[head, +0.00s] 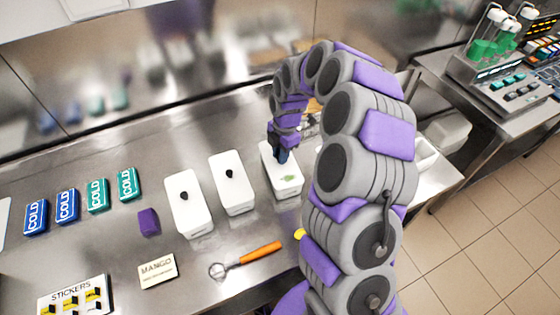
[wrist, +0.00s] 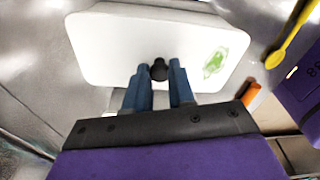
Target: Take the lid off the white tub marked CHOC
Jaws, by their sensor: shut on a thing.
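A white tub (head: 285,185) stands on the steel counter under my gripper (head: 281,154), the rightmost of three lidded tubs in a row. Its white lid (wrist: 115,45) has a green mark (wrist: 215,62) on its right part. In the wrist view, my two blue fingertips (wrist: 159,72) are shut on the lid's black knob (wrist: 158,67). I cannot tell whether the lid sits on the tub or is slightly raised. No CHOC marking is readable in either view.
Two more white tubs with black knobs (head: 188,205) (head: 233,183) stand to the left. A purple block (head: 148,222), blue and green COLD packs (head: 66,206), a MANGO card (head: 158,270) and an orange-handled tool (head: 252,255) lie nearby. My arm hides part of the counter's right side.

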